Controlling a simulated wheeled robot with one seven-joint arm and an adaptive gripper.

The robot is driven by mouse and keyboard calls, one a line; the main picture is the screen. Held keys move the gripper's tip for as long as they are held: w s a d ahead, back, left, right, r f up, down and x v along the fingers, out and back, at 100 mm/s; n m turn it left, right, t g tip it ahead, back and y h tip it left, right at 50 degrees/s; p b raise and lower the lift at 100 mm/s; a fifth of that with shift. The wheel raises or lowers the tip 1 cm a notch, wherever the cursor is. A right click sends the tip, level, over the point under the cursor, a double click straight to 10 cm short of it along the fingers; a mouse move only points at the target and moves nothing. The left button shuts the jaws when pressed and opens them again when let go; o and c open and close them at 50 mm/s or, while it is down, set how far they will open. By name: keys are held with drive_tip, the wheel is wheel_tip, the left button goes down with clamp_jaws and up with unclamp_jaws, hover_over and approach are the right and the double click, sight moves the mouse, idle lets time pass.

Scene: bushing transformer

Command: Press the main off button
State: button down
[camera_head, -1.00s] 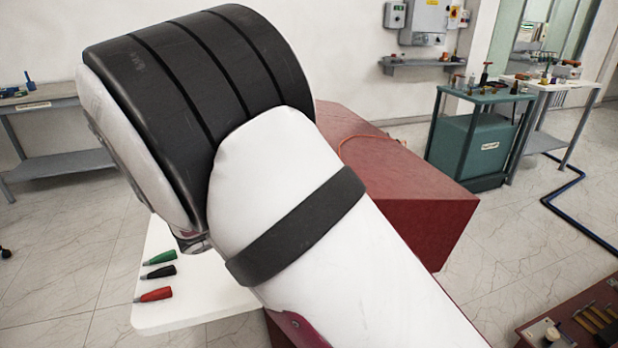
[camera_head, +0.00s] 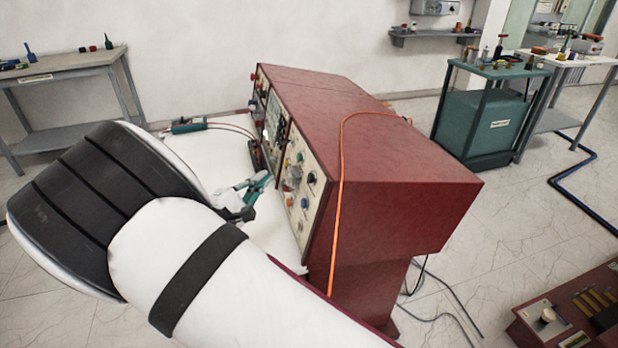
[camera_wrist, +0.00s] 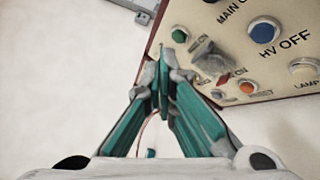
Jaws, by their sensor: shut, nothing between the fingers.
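The red console's cream control panel (camera_head: 297,185) faces left in the head view. In the wrist view the panel (camera_wrist: 212,40) shows a blue button (camera_wrist: 263,32) between a cut-off "MAIN O…" label (camera_wrist: 232,9) and an "HV OFF" label (camera_wrist: 286,47). A green button (camera_wrist: 179,35), an orange button (camera_wrist: 247,88) and a pale lamp (camera_wrist: 303,68) are also there. Which button is main off cannot be told. My gripper (camera_wrist: 163,82) is shut and empty, with its tips near the panel's lower left; contact cannot be told. It also shows left of the panel in the head view (camera_head: 262,182).
An orange cable (camera_head: 341,190) hangs over the console. A meter with leads (camera_head: 188,125) lies at the back. A grey lever-like part (camera_wrist: 208,55) juts out among the buttons.

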drive_tip(key=w+d+f, duration=0.1)
drive_tip(key=w+d, duration=0.1)
drive_tip(key=d, duration=0.5)
drive_tip(key=shift+f, duration=0.4)
idle(1.1)
drive_tip(key=shift+w+d+f, duration=0.1)
drive_tip(key=shift+d, duration=0.35)
drive_tip(key=shift+w+d+f, duration=0.1)
drive_tip(key=shift+d, duration=0.35)
idle(0.8)
drive_tip(key=shift+s+a+r, duration=0.15)
drive_tip(key=shift+a, duration=0.3)
drive_tip(key=shift+s+a+r, duration=0.1)
drive_tip(key=shift+a, duration=0.3)
drive_tip(key=shift+s+a+r, duration=0.2)
drive_tip(key=shift+a, duration=0.6)
drive_tip(key=shift+s+a+r, duration=0.15)
drive_tip(key=shift+s+a, duration=0.1)
drive_tip(key=shift+a, duration=0.5)
drive_tip(key=shift+s+a+r, duration=0.2)
drive_tip(key=shift+a, duration=0.6)
idle(0.9)
